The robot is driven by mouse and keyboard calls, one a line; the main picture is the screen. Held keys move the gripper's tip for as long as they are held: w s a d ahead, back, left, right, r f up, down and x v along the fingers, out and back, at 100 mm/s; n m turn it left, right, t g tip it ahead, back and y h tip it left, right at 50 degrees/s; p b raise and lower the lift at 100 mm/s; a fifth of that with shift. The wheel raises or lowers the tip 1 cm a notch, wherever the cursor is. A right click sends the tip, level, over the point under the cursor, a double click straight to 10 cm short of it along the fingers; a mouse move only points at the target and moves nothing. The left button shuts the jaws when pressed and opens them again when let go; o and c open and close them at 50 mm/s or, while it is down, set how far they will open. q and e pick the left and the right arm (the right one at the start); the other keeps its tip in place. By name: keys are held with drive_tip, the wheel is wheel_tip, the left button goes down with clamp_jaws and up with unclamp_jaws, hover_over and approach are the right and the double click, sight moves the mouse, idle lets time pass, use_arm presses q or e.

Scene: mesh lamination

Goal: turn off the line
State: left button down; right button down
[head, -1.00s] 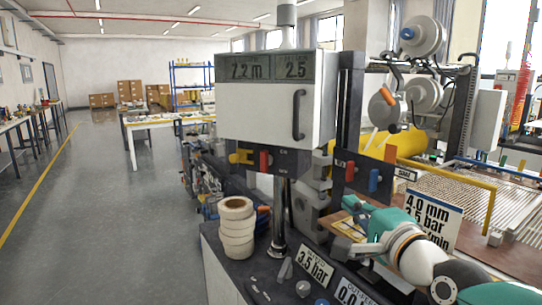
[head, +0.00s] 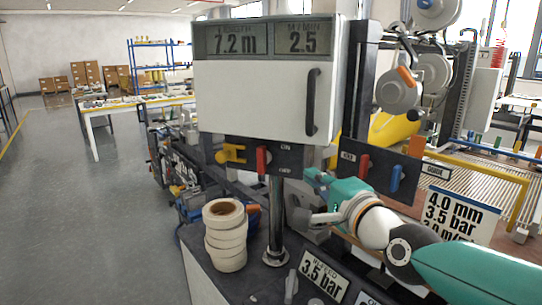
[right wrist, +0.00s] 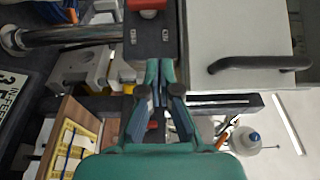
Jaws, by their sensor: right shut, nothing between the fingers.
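The line's control box (head: 255,95) is white with displays reading 7.2 m and 2.5. Under it a dark switch panel (head: 290,158) carries a red lever (head: 263,160) and ON and OFF labels, with ON above OFF. My right gripper (head: 312,180) is just right of this panel in the head view, apart from the red lever. In the right wrist view my right gripper (right wrist: 157,78) is shut and empty, its tips at the panel's (right wrist: 152,40) edge, with the red lever (right wrist: 147,4) cut off at the top. My left gripper is not in view.
A second panel (head: 380,168) at right has another red lever (head: 364,166) and a blue lever (head: 397,178). A stack of tape rolls (head: 225,235) and a metal post (head: 276,215) stand below the box.

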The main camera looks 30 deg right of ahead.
drive_tip(key=p, duration=0.3)
approach(267, 151)
drive_tip(key=w+d, duration=0.2)
drive_tip(key=d, duration=0.1)
drive_tip(key=shift+w, duration=0.15)
drive_tip(key=w+a+p, duration=0.2)
drive_tip(key=w+p, duration=0.1)
drive_tip(key=shift+w, duration=0.15)
drive_tip(key=shift+w+f, duration=0.1)
drive_tip(key=shift+w, duration=0.05)
drive_tip(key=shift+d, duration=0.15)
